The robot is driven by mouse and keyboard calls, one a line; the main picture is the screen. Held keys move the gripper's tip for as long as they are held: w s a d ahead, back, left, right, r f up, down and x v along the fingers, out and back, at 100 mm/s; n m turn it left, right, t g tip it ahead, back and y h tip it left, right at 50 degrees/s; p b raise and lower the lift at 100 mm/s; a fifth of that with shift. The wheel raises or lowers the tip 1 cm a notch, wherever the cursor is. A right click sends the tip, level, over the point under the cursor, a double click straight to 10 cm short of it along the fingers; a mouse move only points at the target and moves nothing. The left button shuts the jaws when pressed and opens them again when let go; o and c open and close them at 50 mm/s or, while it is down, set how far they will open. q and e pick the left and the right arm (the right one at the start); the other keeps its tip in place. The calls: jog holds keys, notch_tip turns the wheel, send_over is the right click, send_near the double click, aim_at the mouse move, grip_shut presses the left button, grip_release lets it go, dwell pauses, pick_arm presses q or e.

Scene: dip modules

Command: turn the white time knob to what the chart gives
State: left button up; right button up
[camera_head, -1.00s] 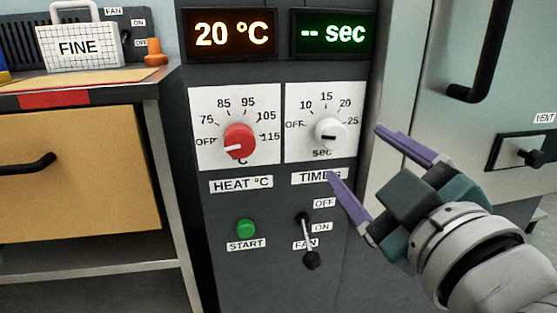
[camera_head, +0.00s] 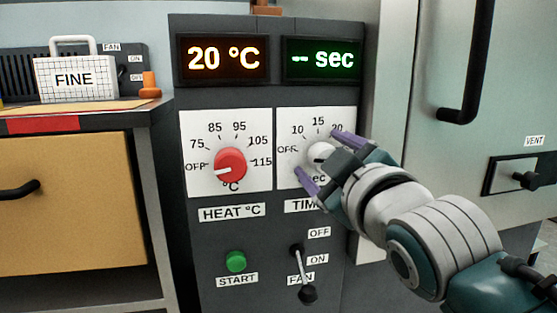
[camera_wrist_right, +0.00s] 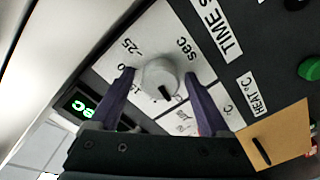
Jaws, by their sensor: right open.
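The white time knob (camera_head: 320,153) sits on the right-hand white dial plate, partly hidden by my right gripper in the head view. The dial shows OFF, 10, 15 and 20 there; the 25 mark is covered. My right gripper (camera_head: 322,157) is open, its purple fingers on either side of the knob. In the right wrist view the knob (camera_wrist_right: 160,77) lies between the two spread fingertips, with a dark pointer mark on its face. I cannot tell if the fingers touch it. The green time display (camera_head: 321,60) reads "-- sec". The chart is not identifiable. My left gripper is not in view.
The red heat knob (camera_head: 230,165) is just left of the time dial, under the 20 °C display (camera_head: 224,59). Below are a green START button (camera_head: 236,261) and a fan toggle (camera_head: 301,275). A door handle (camera_head: 470,65) and a vent knob (camera_head: 527,181) are at right.

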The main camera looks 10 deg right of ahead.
jog(key=shift+c, duration=0.4)
grip_shut()
dwell(0.4)
jog(key=m+p, duration=0.2)
jog(key=m, duration=0.1)
jog(key=shift+r+m+p, duration=0.2)
jog(key=shift+m+p, duration=0.1)
jog(key=shift+p, duration=0.05)
jog(key=m+p, duration=0.1)
jog(key=m, duration=0.1)
jog(key=shift+m+p, duration=0.3)
jog(key=shift+m, duration=0.1)
jog(key=shift+d+f+m, duration=0.1)
jog(key=shift+m, duration=0.5)
jog(key=shift+p, duration=0.35)
